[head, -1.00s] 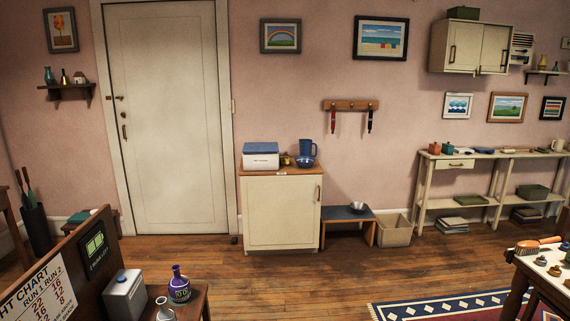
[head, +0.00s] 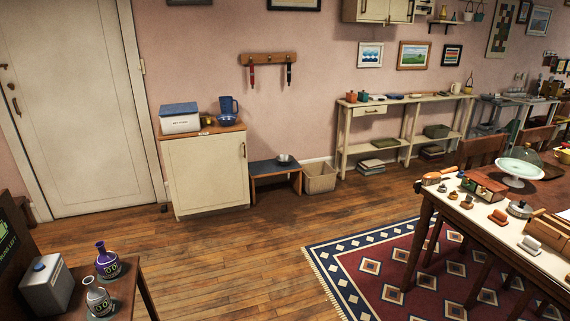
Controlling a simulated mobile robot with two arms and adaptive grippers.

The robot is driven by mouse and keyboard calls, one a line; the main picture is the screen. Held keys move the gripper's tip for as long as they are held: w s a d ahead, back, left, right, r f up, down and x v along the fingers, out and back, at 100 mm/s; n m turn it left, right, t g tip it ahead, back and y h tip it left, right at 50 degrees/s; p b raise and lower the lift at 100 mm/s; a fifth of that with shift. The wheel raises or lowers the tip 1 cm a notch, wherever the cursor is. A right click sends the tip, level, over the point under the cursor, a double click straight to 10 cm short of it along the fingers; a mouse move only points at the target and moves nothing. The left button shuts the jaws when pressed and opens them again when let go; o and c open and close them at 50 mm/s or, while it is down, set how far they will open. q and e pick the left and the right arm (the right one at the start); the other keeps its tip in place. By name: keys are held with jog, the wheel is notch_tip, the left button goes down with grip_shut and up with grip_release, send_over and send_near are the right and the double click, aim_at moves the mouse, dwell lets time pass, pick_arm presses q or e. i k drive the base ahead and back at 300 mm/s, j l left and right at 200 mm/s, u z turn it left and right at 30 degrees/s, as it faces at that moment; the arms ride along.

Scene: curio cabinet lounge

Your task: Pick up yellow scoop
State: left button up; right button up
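I cannot make out a yellow scoop for certain. A small yellowish thing (head: 207,120) sits on the cream cabinet (head: 206,172), between the white box with a blue lid (head: 180,119) and the blue bowl (head: 227,120). It is too small to tell what it is. Neither of my grippers shows in the head view.
A blue jug (head: 228,104) stands behind the bowl. A low bench (head: 273,168) with a metal bowl and a bin (head: 320,178) are right of the cabinet. A cluttered table (head: 492,212) is at right. The wooden floor (head: 235,260) in the middle is clear.

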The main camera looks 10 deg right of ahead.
aim_at(207, 119)
jog(key=i+l, duration=0.45)
jog(key=l, duration=0.2)
jog(key=i+u, duration=0.15)
jog(key=i, duration=0.4)
jog(key=i+l+u, duration=0.15)
jog(key=i, duration=0.45)
jog(key=i+l+u, duration=0.15)
jog(key=i, duration=0.4)
jog(key=i+l, duration=0.1)
jog(key=i, duration=1.75)
